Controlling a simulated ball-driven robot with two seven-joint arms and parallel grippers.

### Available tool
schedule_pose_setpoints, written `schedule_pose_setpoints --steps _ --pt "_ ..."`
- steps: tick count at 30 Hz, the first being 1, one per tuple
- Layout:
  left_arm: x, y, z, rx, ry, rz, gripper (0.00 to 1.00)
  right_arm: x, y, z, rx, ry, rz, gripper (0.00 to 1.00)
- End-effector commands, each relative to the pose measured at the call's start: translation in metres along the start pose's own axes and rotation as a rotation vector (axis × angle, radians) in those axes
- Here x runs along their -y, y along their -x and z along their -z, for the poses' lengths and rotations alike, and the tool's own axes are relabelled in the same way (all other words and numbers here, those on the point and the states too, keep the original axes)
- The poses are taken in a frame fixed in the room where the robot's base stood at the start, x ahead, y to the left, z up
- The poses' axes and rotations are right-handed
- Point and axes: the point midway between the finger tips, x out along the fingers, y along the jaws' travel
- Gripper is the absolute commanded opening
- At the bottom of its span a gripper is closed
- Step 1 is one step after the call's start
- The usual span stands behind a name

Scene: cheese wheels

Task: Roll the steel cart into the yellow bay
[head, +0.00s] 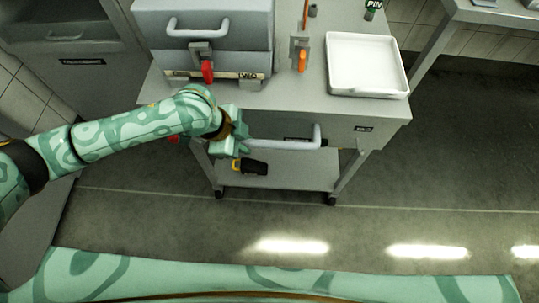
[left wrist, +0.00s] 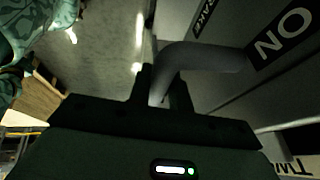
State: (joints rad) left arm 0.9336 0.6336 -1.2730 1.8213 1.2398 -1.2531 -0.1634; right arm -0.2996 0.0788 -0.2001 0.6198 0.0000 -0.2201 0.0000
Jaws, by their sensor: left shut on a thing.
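The steel cart (head: 300,100) stands at the centre of the head view, with a flat top, a lower shelf and castors. A pale grey bar handle (head: 290,143) runs along its front. My left gripper (head: 242,140) is shut on the left end of this handle. In the left wrist view, the left gripper's dark fingers (left wrist: 163,95) straddle the handle (left wrist: 205,56) near its bend. A red lever (head: 207,72) and an orange lever (head: 301,61) show on the cart. My right gripper is in neither view. I see no yellow bay.
A grey two-tier box (head: 215,45) and a white tray (head: 366,62) are on the cart top. A black and yellow object (head: 252,166) lies on the lower shelf. A cabinet stands left, a table (head: 480,12) at upper right. The floor (head: 430,160) right of the cart is clear.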

Motion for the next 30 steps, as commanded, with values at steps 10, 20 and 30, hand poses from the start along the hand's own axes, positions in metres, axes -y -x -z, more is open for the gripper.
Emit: schedule_pose_setpoints --steps 10,20,30 --pt "0.011 -0.003 -0.002 0.004 0.0 0.001 0.0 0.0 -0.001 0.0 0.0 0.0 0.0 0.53" --pt "0.031 -0.006 -0.004 0.004 0.001 0.002 0.0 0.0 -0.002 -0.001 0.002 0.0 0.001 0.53" --pt "0.043 -0.008 -0.005 0.004 0.001 -0.001 0.0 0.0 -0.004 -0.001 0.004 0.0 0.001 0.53"
